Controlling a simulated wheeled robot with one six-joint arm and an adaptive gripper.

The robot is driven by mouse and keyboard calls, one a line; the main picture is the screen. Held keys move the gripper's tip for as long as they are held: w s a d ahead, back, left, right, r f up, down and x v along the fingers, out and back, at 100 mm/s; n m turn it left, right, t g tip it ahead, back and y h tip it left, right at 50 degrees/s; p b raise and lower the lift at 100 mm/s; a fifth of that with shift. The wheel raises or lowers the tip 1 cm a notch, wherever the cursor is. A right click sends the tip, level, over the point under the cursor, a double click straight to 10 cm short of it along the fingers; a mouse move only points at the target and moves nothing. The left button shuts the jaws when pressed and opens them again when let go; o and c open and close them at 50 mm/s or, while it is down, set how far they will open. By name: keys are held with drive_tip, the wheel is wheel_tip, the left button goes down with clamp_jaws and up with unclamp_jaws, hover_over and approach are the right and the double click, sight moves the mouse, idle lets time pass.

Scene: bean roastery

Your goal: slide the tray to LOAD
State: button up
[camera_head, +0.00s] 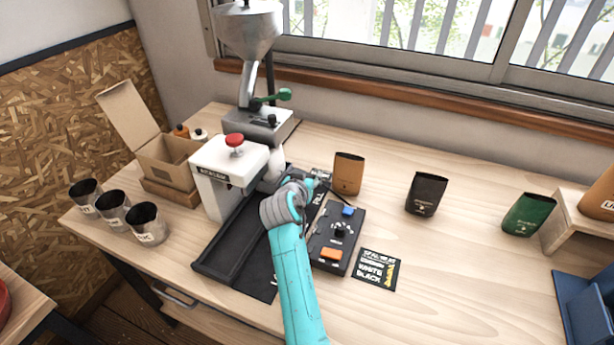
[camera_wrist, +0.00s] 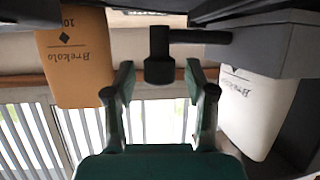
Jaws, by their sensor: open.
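A long black trough (camera_head: 222,262) runs beside the white machine with the red knob. My gripper (camera_head: 316,182) is over its far right side, and my arm hides much of that area. In the wrist view, which looks upside down, my gripper (camera_wrist: 158,80) is open. A black T-shaped handle (camera_wrist: 158,66) shows between the fingertips, with gaps on both sides. It joins a dark grey part (camera_wrist: 250,42), likely the tray, beside a white bag (camera_wrist: 255,110) marked Brekolo. The LOAD marking cannot be made out.
The white machine (camera_head: 212,175) stands left of the trough. A black control box (camera_head: 325,245) with blue and orange buttons is close right of my arm. A brown bag (camera_head: 348,174) stands behind it, with a black bag (camera_head: 426,194) further right.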

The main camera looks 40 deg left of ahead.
drive_tip(key=shift+w+a+f, duration=0.1)
drive_tip(key=shift+w, duration=0.2)
drive_tip(key=shift+c, duration=0.2)
clamp_jaws()
drive_tip(key=shift+s, duration=0.1)
